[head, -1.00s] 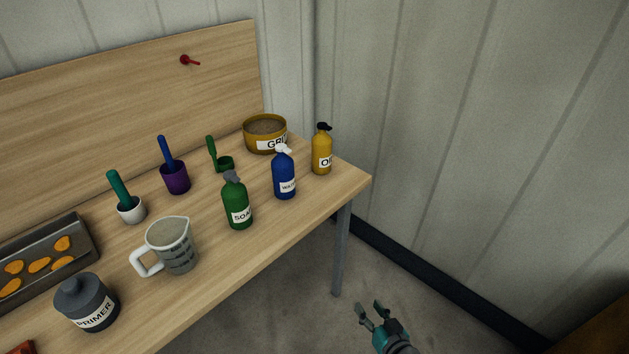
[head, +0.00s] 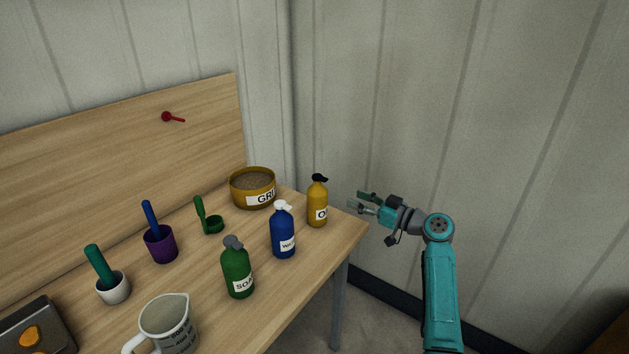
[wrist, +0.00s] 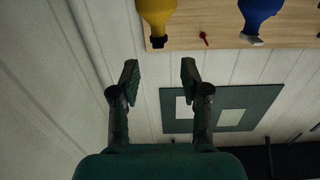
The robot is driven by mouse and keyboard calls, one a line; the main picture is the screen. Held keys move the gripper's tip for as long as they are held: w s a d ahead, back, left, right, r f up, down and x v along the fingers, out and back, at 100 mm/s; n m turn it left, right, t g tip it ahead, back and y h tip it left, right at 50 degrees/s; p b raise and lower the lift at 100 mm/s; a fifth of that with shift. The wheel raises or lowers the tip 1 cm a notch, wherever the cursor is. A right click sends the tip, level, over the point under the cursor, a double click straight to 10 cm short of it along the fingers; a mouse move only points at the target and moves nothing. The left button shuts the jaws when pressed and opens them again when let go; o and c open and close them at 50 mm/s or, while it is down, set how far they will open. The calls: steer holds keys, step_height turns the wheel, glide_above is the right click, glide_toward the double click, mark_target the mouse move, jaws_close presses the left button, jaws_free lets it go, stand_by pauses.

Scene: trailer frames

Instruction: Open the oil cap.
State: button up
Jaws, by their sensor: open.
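The yellow oil bottle (head: 317,206) stands upright at the right end of the wooden table, with its black cap (head: 319,178) on top. In the wrist view the oil bottle (wrist: 156,12) shows upside down at the top edge, its black cap (wrist: 158,42) pointing down. My gripper (head: 357,200) is open and empty, just right of the oil bottle and a little apart from it, near the height of its upper part. In the wrist view the two fingers of my gripper (wrist: 159,75) are spread, with only wall between them.
A blue water bottle (head: 283,232) stands left of the oil, with a green soap bottle (head: 237,272) nearer the front. A yellow tub (head: 252,190) is behind. Cups and a measuring jug (head: 167,322) fill the left. Right of the table is free room before the wall.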

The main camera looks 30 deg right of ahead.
mark_target(327, 180)
steer(key=shift+n, duration=0.3)
steer(key=x, duration=0.3)
steer(key=r+x, duration=0.1)
steer(key=x, duration=0.3)
steer(key=r+x, duration=0.1)
steer(key=x, duration=0.3)
steer(key=shift+w+d, duration=0.2)
steer(key=shift+d, duration=0.05)
jaws_close()
